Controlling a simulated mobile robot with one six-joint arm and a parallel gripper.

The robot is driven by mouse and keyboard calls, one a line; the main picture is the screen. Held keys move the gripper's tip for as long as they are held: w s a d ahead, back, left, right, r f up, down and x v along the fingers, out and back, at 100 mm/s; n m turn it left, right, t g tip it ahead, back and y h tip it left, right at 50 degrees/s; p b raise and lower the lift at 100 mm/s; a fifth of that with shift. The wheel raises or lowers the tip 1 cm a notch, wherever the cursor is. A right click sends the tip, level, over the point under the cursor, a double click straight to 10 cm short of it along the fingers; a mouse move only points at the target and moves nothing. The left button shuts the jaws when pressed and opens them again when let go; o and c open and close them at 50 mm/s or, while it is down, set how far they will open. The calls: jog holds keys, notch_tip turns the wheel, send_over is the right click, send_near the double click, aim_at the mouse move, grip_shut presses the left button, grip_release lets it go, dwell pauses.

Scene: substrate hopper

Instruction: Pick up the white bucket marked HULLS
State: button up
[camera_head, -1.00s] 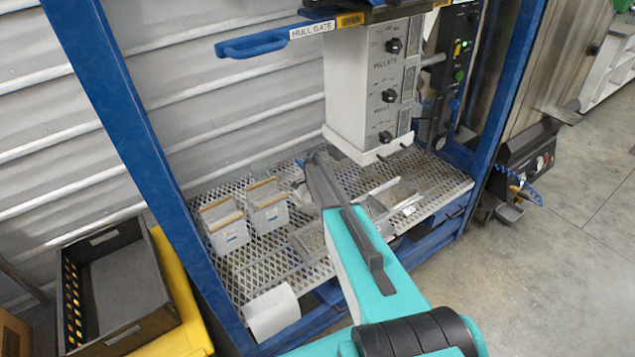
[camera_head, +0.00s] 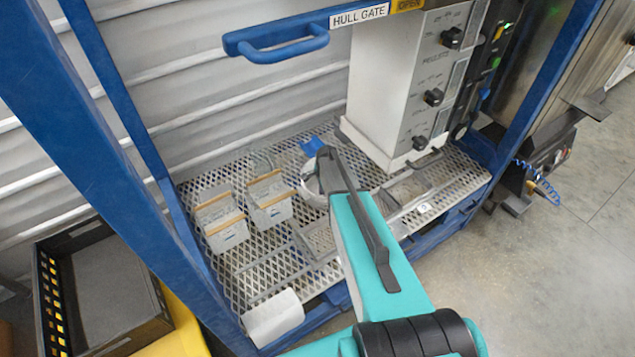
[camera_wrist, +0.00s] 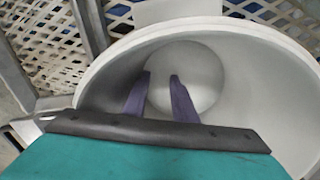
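A white round bucket (camera_head: 312,194) stands on the mesh deck, mostly behind my arm in the head view. In the wrist view a white bucket (camera_wrist: 248,75) fills most of the picture, with its wide mouth facing the camera and its inside empty. No HULLS marking is readable on it. My gripper (camera_head: 328,160) is at the bucket in the head view. In the wrist view its two dark fingers (camera_wrist: 158,84) are apart with a clear gap, and they overlap the bucket's mouth. I cannot tell whether they touch the wall.
Two small bins with wooden edges (camera_head: 228,236) (camera_head: 272,208) stand left on the mesh deck (camera_head: 255,268). A white box-like piece (camera_head: 273,316) lies at its front edge. The hopper housing (camera_head: 400,85) hangs close right, the blue HULL GATE handle (camera_head: 280,50) above. A dark crate (camera_head: 105,295) is at left.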

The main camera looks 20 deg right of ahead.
aim_at(309, 191)
jog(key=shift+s+f, duration=0.1)
jog(key=shift+s, duration=0.25)
notch_tip(309, 191, up, 8)
jog(key=b, duration=0.2)
jog(key=shift+s+d, duration=0.1)
dwell(0.4)
